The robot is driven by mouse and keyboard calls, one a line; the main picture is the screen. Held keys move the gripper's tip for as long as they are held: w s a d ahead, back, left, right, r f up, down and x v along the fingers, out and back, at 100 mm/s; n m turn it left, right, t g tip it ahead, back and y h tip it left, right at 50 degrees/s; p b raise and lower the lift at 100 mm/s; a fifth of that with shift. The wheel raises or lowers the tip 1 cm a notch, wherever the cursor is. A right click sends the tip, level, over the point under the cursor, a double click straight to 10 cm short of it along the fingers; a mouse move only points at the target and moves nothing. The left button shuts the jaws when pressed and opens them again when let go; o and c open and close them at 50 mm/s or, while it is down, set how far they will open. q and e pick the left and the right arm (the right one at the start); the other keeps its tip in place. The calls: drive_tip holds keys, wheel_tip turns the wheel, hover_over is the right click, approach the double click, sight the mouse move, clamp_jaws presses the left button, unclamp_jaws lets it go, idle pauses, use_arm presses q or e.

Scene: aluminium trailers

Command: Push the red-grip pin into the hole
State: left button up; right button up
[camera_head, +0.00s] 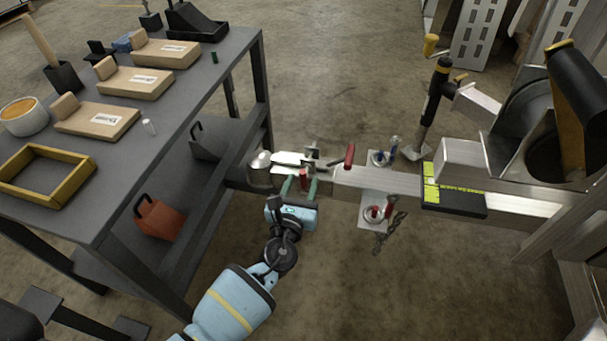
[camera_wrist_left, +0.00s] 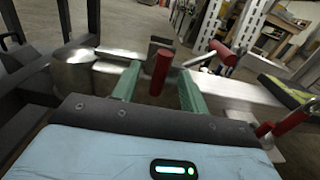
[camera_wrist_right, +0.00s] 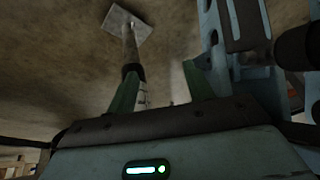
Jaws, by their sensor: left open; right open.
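A red grip (camera_head: 304,180), which I take for the pin's, stands upright at the coupler end of the aluminium drawbar (camera_head: 385,180). In the left wrist view the red grip (camera_wrist_left: 160,72) lies between the two green fingers of my left gripper (camera_wrist_left: 160,88). That gripper (camera_head: 300,187) is open, with a gap visible between each finger and the grip. The hole is not visible; I cannot tell how deep the pin sits. My right gripper (camera_wrist_right: 160,88) is open and outside the head view. A dark and silvery rod shows beyond its fingers.
A second red handle (camera_head: 349,155) slants above the drawbar. Plates with red (camera_head: 375,212) and blue parts flank it, with a chain hanging. A dark workbench (camera_head: 95,205) with boxes stands left, near my left arm.

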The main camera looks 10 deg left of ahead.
use_arm(q)
drive_tip(key=s+p, duration=0.1)
drive_tip(key=s, duration=0.3)
drive_tip(key=shift+s+r, duration=0.1)
drive_tip(key=shift+s, duration=0.2)
use_arm(e)
drive_tip(key=shift+w+r, duration=0.3)
drive_tip(key=shift+r, duration=0.35)
drive_tip(key=shift+w, duration=0.15)
